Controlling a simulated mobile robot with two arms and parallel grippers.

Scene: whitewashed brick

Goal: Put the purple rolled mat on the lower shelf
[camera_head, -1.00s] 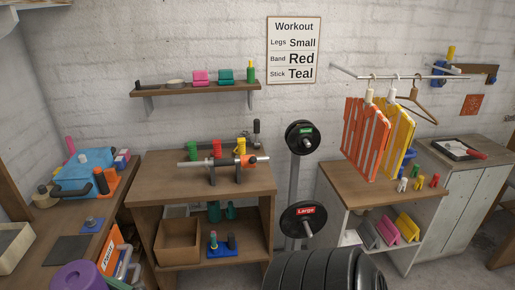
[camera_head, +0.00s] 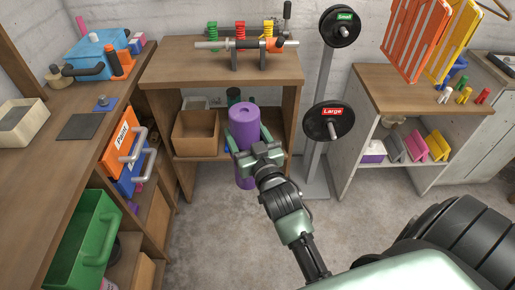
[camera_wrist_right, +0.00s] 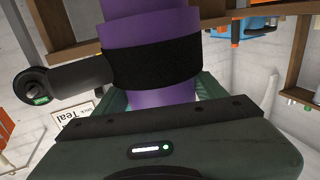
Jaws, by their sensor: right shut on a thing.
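The purple rolled mat (camera_head: 243,117) stands upright in mid-air in front of the wooden bench's lower shelf (camera_head: 222,153). My right gripper (camera_head: 248,138) is shut around the mat's middle. In the right wrist view the purple mat (camera_wrist_right: 155,25) with a black band fills the space between the fingers. The mat hides part of the shelf. My left gripper is not in view.

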